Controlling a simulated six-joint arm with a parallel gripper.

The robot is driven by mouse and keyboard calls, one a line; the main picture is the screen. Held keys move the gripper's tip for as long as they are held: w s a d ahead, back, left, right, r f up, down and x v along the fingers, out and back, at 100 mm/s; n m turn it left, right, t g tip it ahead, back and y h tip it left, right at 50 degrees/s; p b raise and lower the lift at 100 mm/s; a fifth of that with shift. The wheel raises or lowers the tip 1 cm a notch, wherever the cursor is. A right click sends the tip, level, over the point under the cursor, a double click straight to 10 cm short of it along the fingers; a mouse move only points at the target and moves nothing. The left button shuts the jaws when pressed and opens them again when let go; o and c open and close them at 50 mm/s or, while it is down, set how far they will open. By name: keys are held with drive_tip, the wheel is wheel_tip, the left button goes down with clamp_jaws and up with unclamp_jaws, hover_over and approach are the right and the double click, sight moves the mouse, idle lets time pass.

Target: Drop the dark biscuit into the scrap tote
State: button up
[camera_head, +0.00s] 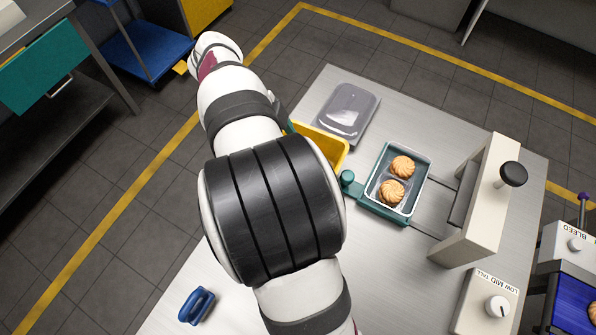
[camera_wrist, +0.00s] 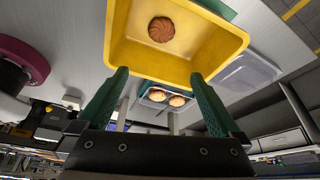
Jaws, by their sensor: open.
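The yellow tote (camera_wrist: 215,68) fills the upper middle of the wrist view. A brown, swirled biscuit (camera_wrist: 161,29), darker than the tray biscuits, lies inside it on the floor, apart from my fingers. In the head view the yellow tote (camera_head: 331,146) shows only in part, and my arm hides the rest and the dark biscuit. My gripper (camera_wrist: 158,76) is open and empty, its green fingers spread at the tote's near rim in the wrist view. I cannot tell whether they touch the rim.
A teal-edged tray (camera_head: 371,206) with two golden biscuits (camera_head: 402,166) stands right of the tote. A clear lid-like tray (camera_head: 347,110) lies behind. A press-like machine (camera_head: 488,205) stands at the right, and a blue handled object (camera_head: 196,305) at the front left.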

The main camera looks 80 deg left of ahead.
drive_tip(key=v, duration=1)
drive_tip(key=shift+s+r, duration=0.1)
drive_tip(key=w+d+r+g, duration=0.1)
drive_tip(key=w+d, duration=0.2)
drive_tip(key=w, duration=0.3)
drive_tip(key=w+d+r, duration=0.2)
drive_tip(key=w+d, duration=0.1)
drive_tip(key=w, duration=0.3)
drive_tip(key=w+d+r+g, duration=0.1)
drive_tip(key=w+d, duration=0.4)
drive_tip(key=d, duration=0.3)
drive_tip(key=w+d+g, duration=0.2)
drive_tip(key=w+d, duration=0.2)
drive_tip(key=d, duration=0.4)
drive_tip(key=s+d+f+g+y, duration=0.1)
drive_tip(key=s+d+f+y, duration=0.1)
drive_tip(key=d, duration=1.2)
drive_tip(key=s+d+f+y, duration=0.1)
drive_tip(key=s+d+f, duration=0.3)
drive_tip(key=s+d, duration=0.1)
drive_tip(key=shift+s+d+f+m+t+y, duration=0.2)
drive_tip(key=shift+s+d+m+t+y, duration=0.15)
drive_tip(key=shift+d, duration=0.25)
